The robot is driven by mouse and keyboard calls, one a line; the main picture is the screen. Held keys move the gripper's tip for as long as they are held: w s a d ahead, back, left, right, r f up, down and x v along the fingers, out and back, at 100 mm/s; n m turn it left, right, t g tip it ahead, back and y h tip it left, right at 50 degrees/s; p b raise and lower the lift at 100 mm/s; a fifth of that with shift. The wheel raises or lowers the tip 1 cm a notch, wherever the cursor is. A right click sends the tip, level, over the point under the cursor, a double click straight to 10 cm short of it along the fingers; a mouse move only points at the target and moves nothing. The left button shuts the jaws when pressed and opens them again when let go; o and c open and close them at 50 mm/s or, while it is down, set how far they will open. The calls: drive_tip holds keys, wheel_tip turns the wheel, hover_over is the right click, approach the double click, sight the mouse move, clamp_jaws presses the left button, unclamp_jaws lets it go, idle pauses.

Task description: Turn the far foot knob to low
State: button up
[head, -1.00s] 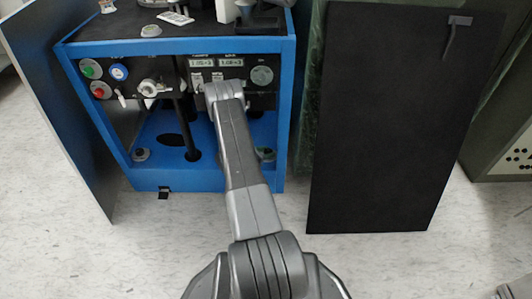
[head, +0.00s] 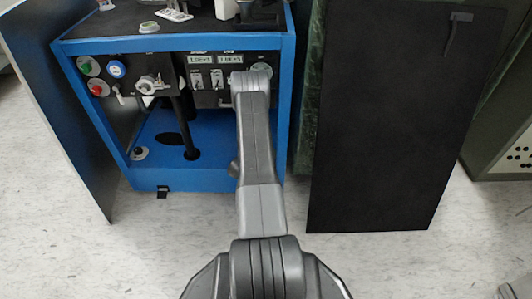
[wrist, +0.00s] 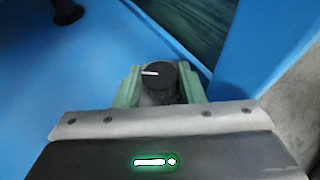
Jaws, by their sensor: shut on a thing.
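A black knob (wrist: 160,72) with a white pointer line sits between the green fingers of my gripper (wrist: 160,88) in the wrist view. The gripper is shut on it, and the pointer lies towards the left of the picture. In the head view my own arm covers the gripper and this knob, over the right part of the blue cabinet floor. Another small foot knob (head: 139,153) stands at the left front corner of the cabinet floor. The frames do not clearly show which of the foot knobs is the far one.
The blue cabinet (head: 165,176) frames the space around my arm, with its right post close by. A dark post (head: 187,130) stands on its floor. A front panel with switches and gauges hangs above. A black panel (head: 400,120) leans at right.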

idle(0.4)
drive_tip(key=o, duration=1)
drive_tip(key=p+v, duration=0.2)
drive_tip(key=v, duration=0.5)
drive_tip(key=p+v, duration=0.2)
drive_tip(key=v, duration=0.4)
drive_tip(key=shift+s+r, duration=0.2)
drive_tip(key=shift+s, duration=0.2)
